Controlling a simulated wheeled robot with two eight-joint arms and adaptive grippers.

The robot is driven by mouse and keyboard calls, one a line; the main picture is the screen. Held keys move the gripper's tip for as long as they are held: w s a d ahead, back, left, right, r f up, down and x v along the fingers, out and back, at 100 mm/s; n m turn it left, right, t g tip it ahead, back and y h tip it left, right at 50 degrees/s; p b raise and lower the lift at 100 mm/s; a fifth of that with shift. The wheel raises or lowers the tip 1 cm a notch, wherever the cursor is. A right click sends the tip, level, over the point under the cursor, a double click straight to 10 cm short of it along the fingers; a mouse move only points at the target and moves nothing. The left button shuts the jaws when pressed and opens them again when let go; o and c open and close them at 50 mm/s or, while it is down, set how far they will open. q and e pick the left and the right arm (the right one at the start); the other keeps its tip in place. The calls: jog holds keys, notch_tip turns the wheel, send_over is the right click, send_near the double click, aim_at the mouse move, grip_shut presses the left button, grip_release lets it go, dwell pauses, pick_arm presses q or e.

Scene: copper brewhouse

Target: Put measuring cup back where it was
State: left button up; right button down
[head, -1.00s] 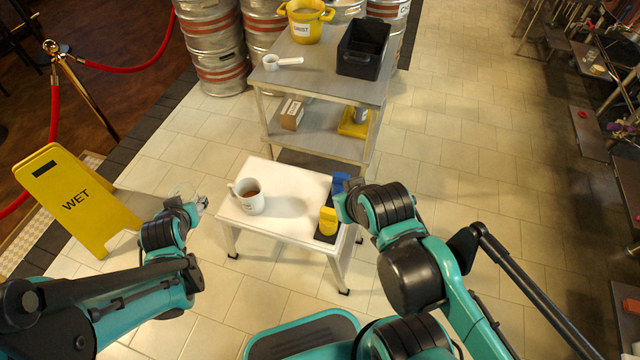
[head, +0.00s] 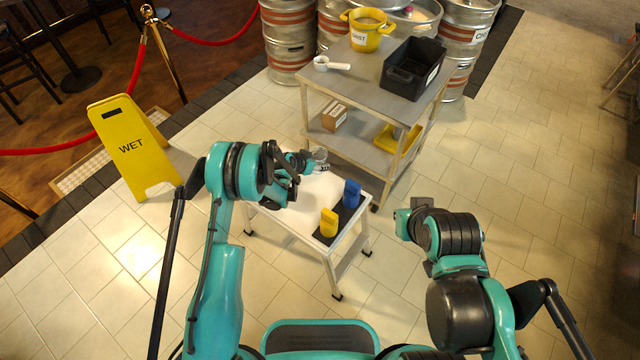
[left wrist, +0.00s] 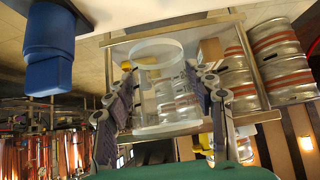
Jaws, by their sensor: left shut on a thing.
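A clear, see-through cup, which I take as the measuring cup (head: 320,155), is held between the fingers of my left gripper (head: 309,161). In the left wrist view the clear cup (left wrist: 160,88) fills the space between the two dark fingers (left wrist: 160,98). In the head view it appears over the far edge of the small white table (head: 297,218), near the trolley; its height above the table is hard to tell. My right gripper (head: 402,224) is to the right of the white table, apart from everything; its fingers are too small to read.
A blue item (head: 351,194) and a yellow item (head: 328,223) stand on a dark mat on the white table. The steel trolley (head: 350,85) behind carries a white scoop (head: 321,63), yellow pot (head: 366,30) and black bin (head: 413,68). A wet-floor sign (head: 128,145) stands left.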

pick_arm(q)
jog(key=f+b, duration=0.1)
jog(key=f, duration=0.4)
jog(key=d+f+b, duration=0.1)
jog(key=f, duration=0.1)
jog(key=shift+w+f+b, duration=0.2)
jog(key=shift+f+b, duration=0.1)
jog(key=shift+f, duration=0.05)
notch_tip(320, 180, down, 4)
jog(key=shift+a+r+b, duration=0.1)
jog(key=shift+b, duration=0.7)
jog(key=shift+r, duration=0.1)
jog(key=o, duration=1.5)
